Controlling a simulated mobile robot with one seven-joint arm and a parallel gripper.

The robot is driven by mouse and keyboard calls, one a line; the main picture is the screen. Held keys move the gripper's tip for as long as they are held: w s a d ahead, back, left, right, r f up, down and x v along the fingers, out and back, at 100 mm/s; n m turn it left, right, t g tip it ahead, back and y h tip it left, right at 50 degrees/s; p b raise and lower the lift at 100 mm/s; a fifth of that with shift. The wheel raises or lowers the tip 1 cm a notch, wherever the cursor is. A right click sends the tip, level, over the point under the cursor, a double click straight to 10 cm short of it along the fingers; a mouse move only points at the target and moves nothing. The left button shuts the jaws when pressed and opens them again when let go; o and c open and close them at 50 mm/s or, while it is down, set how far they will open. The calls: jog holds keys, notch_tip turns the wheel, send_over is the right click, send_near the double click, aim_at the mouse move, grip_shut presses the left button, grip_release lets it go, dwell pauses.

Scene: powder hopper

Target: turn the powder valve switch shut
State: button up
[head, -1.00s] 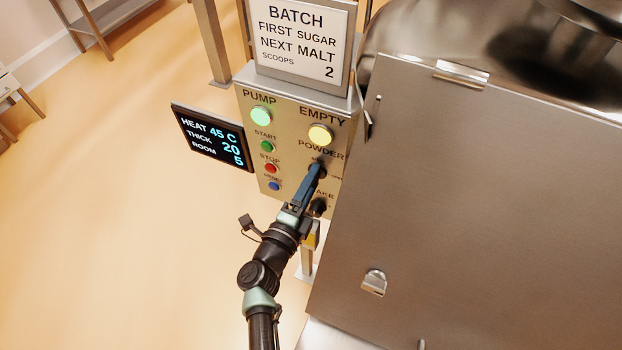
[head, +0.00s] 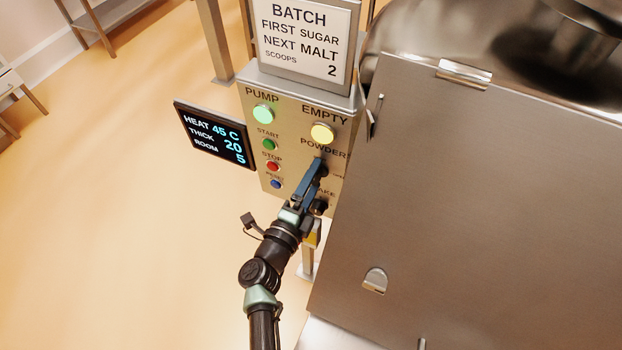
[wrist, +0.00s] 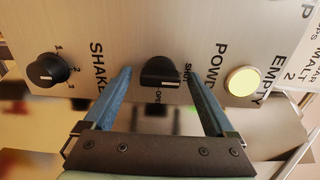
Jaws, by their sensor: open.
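The powder valve switch (wrist: 160,72) is a black knob on the metal panel, under the word POWDER. In the wrist view its white mark lies level and points right, toward the lettering SHUT; the lettering OPEN is below it. My gripper (wrist: 158,76) is open, with one blue finger on each side of the knob. Gaps show between the fingers and the knob, and it does not look gripped. In the head view my gripper (head: 317,165) reaches up to the panel and mostly hides the knob.
The SHAKE knob (wrist: 48,70) is beside the left finger. The lit EMPTY lamp (wrist: 243,82) is to the right. The pump lamp (head: 263,114) and several buttons are left on the panel. A display (head: 212,134) juts out left. The large metal hopper (head: 480,200) closes off the right.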

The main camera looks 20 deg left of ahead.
jog(key=s, duration=1.3)
jog(key=shift+a, duration=0.25)
jog(key=w+r+n+t+y, duration=0.2)
jog(key=w+r+n, duration=0.2)
jog(key=r, duration=0.8)
jog(key=w+r+n+t+y, duration=0.2)
jog(key=w+r+n+y, duration=0.1)
jog(key=r, duration=0.9)
jog(key=w+r+n+t+y, duration=0.2)
jog(key=w+r+n, duration=0.2)
jog(key=r, duration=0.7)
jog(key=s+d+r+n+t+y, duration=0.1)
jog(key=s+d+r+n, duration=0.2)
jog(key=r, duration=0.6)
jog(key=s+d+r+n+y, duration=0.1)
jog(key=d+r+n, duration=0.35)
jog(key=r, duration=0.45)
jog(key=s+d+r+t+h, duration=0.2)
jog(key=s+d+r+h, duration=0.4)
jog(key=d+r+h, duration=0.2)
jog(key=shift+s+d+r, duration=0.35)
jog(key=shift+d+r, duration=0.05)
jog(key=shift+d, duration=0.2)
